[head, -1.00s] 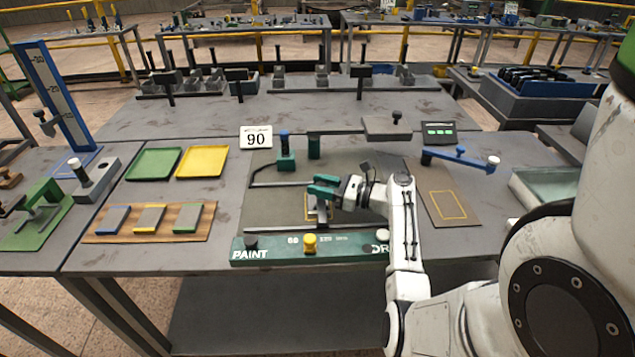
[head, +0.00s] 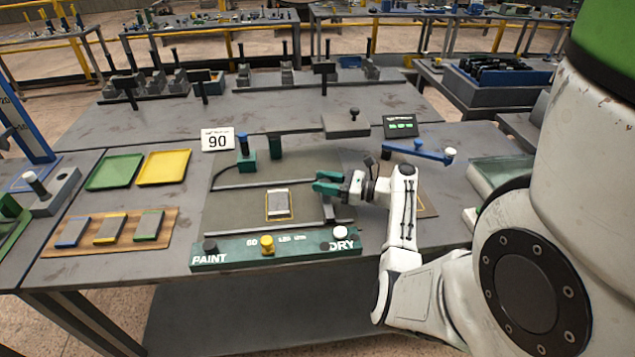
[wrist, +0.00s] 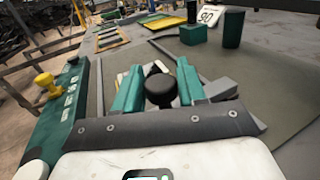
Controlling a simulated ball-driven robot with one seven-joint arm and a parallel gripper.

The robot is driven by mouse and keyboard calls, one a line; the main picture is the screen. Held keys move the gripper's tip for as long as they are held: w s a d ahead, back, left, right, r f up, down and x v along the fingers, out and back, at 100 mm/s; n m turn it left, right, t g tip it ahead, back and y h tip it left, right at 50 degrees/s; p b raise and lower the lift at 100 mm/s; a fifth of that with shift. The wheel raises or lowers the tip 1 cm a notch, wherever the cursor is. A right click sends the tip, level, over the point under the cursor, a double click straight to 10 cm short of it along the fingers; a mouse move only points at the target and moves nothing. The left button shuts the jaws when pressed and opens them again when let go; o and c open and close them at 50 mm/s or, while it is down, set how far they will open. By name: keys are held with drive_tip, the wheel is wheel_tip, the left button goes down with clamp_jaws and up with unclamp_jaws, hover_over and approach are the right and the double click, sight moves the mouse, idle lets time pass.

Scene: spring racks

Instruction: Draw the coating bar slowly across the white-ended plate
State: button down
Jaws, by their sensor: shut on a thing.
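The white-ended plate (head: 278,204) lies flat in a yellow outline on the dark bed (head: 238,204) of the green-fronted fixture. It looks grey with pale ends. My gripper (head: 326,183) is right of the plate in the head view, low over the bed. In the wrist view my gripper (wrist: 158,88) has its green fingers shut on either side of the black knob (wrist: 160,92) of the coating bar. The grey bar (wrist: 218,88) shows partly beside the right finger. Its end (head: 328,211) shows below my gripper in the head view. The fingers hide most of it.
The green front strip (head: 225,256), marked PAINT and DRY, carries a yellow knob (head: 267,244). Rails run along the bed. Green (head: 115,171) and yellow (head: 163,167) trays lie left.

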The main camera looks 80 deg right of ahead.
drive_tip(key=shift+s+d, duration=0.1)
drive_tip(key=shift+s, duration=0.1)
drive_tip(key=c, duration=0.8)
unclamp_jaws()
drive_tip(key=shift+o, duration=0.2)
drive_tip(key=shift+s+b, duration=0.85)
drive_tip(key=shift+s, duration=4.5)
